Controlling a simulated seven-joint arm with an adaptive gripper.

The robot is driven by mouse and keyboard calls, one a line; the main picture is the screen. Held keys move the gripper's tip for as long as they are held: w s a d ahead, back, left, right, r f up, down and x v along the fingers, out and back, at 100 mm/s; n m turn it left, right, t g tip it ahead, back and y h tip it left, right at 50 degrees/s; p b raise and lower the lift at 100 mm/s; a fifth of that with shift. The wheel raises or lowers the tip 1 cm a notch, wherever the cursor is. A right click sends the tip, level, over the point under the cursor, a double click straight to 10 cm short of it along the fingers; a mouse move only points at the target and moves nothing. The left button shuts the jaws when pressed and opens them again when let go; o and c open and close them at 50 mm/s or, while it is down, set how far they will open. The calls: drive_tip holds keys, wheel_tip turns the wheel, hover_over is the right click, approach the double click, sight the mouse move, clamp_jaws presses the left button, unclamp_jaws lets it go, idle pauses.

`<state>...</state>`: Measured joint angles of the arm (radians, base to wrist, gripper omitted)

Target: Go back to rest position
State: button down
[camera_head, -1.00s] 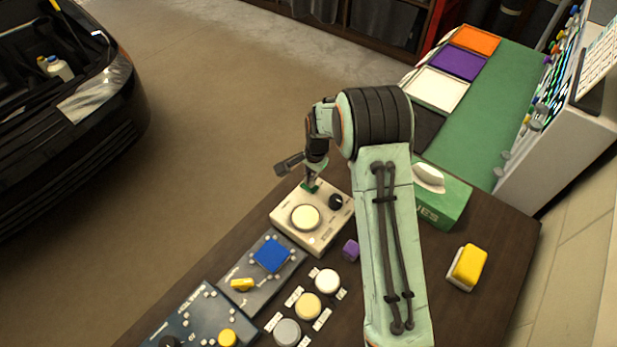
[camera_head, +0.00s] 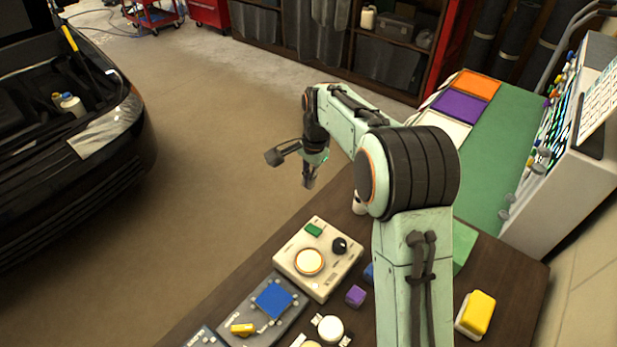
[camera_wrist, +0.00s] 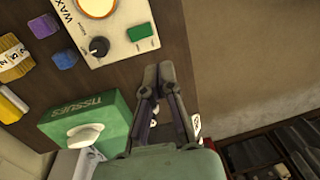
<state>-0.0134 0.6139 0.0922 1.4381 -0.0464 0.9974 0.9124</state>
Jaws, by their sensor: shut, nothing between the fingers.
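My gripper (camera_head: 309,180) is raised in the air beyond the far edge of the wooden bench (camera_head: 516,282) in the head view. In the wrist view my gripper (camera_wrist: 157,72) has its fingers together with nothing held. It is apart from the beige wax box (camera_head: 290,259), which has a round cream button, a black knob and a green rectangular piece (camera_head: 314,229) on its top. The wax box also shows at the top of the wrist view (camera_wrist: 117,30).
A green tissue box (camera_wrist: 90,115) is partly hidden by my arm in the head view. A purple cube (camera_head: 355,296), blue panel (camera_head: 273,298) and yellow sponge-like block (camera_head: 477,312) lie on the bench. The floor between bench and black car (camera_head: 110,180) is open.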

drive_tip(key=shift+r, duration=0.1)
idle(0.4)
wheel_tip(320, 180, up, 11)
drive_tip(key=s+d+t, duration=0.1)
drive_tip(key=s+t, duration=0.1)
drive_tip(key=s, duration=0.1)
drive_tip(key=s+d+r+n, duration=0.15)
drive_tip(key=s+r, duration=0.25)
drive_tip(key=s, duration=0.5)
drive_tip(key=s+f+n+g, duration=0.1)
drive_tip(key=s+f+n, duration=0.2)
drive_tip(key=s, duration=0.4)
drive_tip(key=s+f+n+g, duration=0.1)
drive_tip(key=s+f+n, duration=0.1)
drive_tip(key=s, duration=0.5)
drive_tip(key=s+d+f+n+g, duration=0.1)
drive_tip(key=s+f+n, duration=0.2)
drive_tip(key=s+f, duration=0.2)
drive_tip(key=shift+s+n, duration=0.35)
drive_tip(key=shift+s, duration=0.85)
